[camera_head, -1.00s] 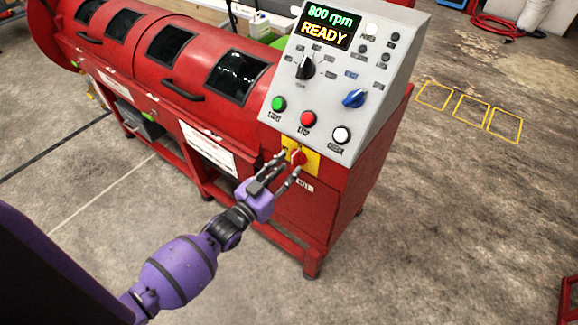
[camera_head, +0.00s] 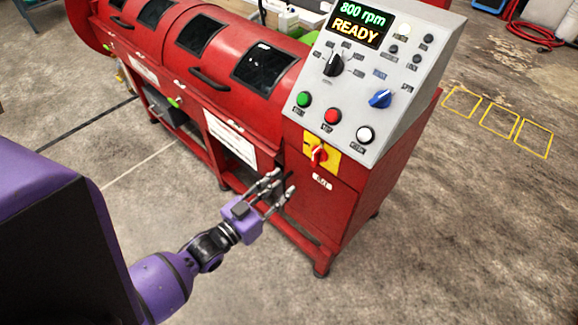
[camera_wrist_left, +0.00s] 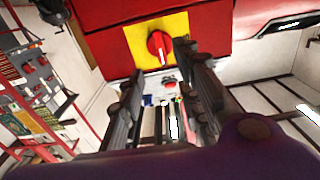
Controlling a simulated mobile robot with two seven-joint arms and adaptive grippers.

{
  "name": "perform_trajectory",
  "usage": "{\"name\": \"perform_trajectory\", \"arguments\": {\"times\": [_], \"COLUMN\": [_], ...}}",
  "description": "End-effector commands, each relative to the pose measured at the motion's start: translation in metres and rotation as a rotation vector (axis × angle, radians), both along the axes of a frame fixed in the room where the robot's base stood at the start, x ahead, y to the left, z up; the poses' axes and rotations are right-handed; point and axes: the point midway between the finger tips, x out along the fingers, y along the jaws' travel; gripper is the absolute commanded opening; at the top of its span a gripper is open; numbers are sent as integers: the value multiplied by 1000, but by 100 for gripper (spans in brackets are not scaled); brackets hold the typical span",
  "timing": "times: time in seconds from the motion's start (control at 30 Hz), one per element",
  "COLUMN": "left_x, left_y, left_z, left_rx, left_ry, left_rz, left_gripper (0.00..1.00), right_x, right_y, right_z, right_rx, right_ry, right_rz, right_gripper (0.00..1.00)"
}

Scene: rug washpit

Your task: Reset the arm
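My left gripper (camera_head: 283,182) is open and empty, in front of the red machine's lower front. It is below and left of the red rotary switch (camera_head: 318,155) on its yellow plate (camera_head: 332,160), clear of it. In the left wrist view, the two spread fingers (camera_wrist_left: 160,66) point toward the red switch (camera_wrist_left: 160,46) on the yellow plate (camera_wrist_left: 180,25), with nothing between them. My right gripper is in neither view.
The red machine (camera_head: 225,110) has dark windows and a grey control panel (camera_head: 400,75) reading "800 rpm READY". The panel holds green (camera_head: 304,99), red (camera_head: 332,116) and white (camera_head: 365,134) buttons and a blue knob (camera_head: 380,98). Concrete floor (camera_head: 450,220) is open at right.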

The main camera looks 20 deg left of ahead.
Motion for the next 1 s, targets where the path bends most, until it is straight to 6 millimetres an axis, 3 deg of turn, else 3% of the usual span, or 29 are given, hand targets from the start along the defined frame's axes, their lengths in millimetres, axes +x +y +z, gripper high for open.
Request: {"name": "perform_trajectory", "arguments": {"times": [0.23,0.37,0.43,0.6,0.8,0.9,1.0], "left_x": [0,2,-7,-85,-191,-222,-238], "left_y": [0,-1,-5,-10,-11,-12,-12], "left_z": [-3,-20,-37,-97,-135,-139,-144], "left_rx": [10,79,123,197,184,153,141], "left_ry": [10,81,157,453,731,783,810], "left_rz": [2,8,27,127,249,291,305], "left_gripper": [31,31,31,31,31,31,31], "right_x": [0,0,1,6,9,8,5], "right_y": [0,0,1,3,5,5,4], "right_z": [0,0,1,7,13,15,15], "right_rx": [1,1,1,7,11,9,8], "right_ry": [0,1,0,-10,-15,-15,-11], "right_rz": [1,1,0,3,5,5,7], "right_gripper": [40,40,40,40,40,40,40]}}
